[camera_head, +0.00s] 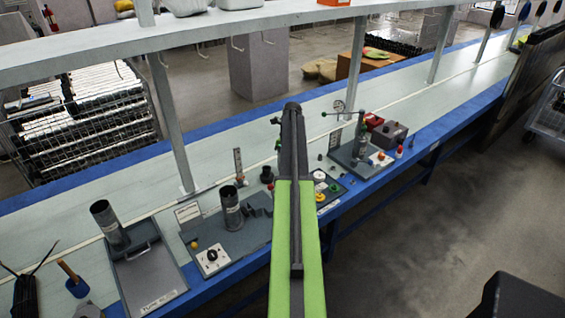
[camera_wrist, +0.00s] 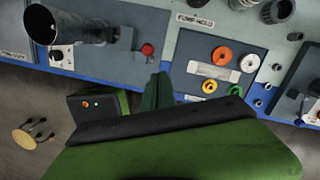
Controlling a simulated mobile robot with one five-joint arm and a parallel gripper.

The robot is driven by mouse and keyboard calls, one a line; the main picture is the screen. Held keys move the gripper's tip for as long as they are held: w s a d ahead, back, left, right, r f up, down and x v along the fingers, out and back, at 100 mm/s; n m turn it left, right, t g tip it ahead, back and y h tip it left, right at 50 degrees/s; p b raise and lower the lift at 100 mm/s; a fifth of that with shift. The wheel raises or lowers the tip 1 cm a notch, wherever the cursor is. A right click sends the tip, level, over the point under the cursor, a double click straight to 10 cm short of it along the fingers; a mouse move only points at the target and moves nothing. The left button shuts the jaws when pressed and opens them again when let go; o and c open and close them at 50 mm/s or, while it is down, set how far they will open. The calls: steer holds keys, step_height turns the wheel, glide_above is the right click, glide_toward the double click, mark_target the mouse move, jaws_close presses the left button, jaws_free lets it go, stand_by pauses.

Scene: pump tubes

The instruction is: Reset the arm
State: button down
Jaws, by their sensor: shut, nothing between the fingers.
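My green arm with its dark rail reaches out over the bench in the head view. My gripper (camera_wrist: 158,84) shows in the wrist view as narrow dark green fingers, close together with nothing held between them. It is over the blue front edge of the bench, near a red button. One dark pump tube (camera_head: 231,207) stands upright in a grey fixture left of my arm. Another tube (camera_head: 108,222) leans in a grey tray at the far left. A tube (camera_wrist: 62,25) also shows at upper left in the wrist view.
The long pale workbench (camera_head: 235,150) has blue edges and an overhead shelf (camera_head: 180,35) on posts. A plate with coloured round parts (camera_wrist: 226,70) lies right of my gripper. A gauge fixture (camera_head: 357,150) stands farther right. The floor in front (camera_head: 430,200) is mostly clear.

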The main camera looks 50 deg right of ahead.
stand_by(0.4)
steer(key=w+a+n, duration=0.3)
steer(key=w+a, duration=1.2)
steer(key=a, duration=0.3)
steer(key=w+a+n, duration=0.2)
steer(key=a+n, duration=0.1)
steer(key=a, duration=0.8)
steer(key=w+a+n, duration=0.2)
steer(key=a, duration=0.9)
steer(key=s+a+n+g, duration=0.1)
steer(key=s+a+n, duration=0.3)
steer(key=a, duration=0.7)
steer(key=s+a+n, duration=0.2)
steer(key=a+n, duration=0.4)
steer(key=a, duration=0.4)
steer(key=s+a+n, duration=0.4)
steer(key=s+n, duration=0.5)
steer(key=n, duration=0.7)
steer(key=shift+s+a+f+n+h, duration=0.15)
steer(key=shift+s+a+n+h, duration=0.15)
steer(key=shift+s+a, duration=0.1)
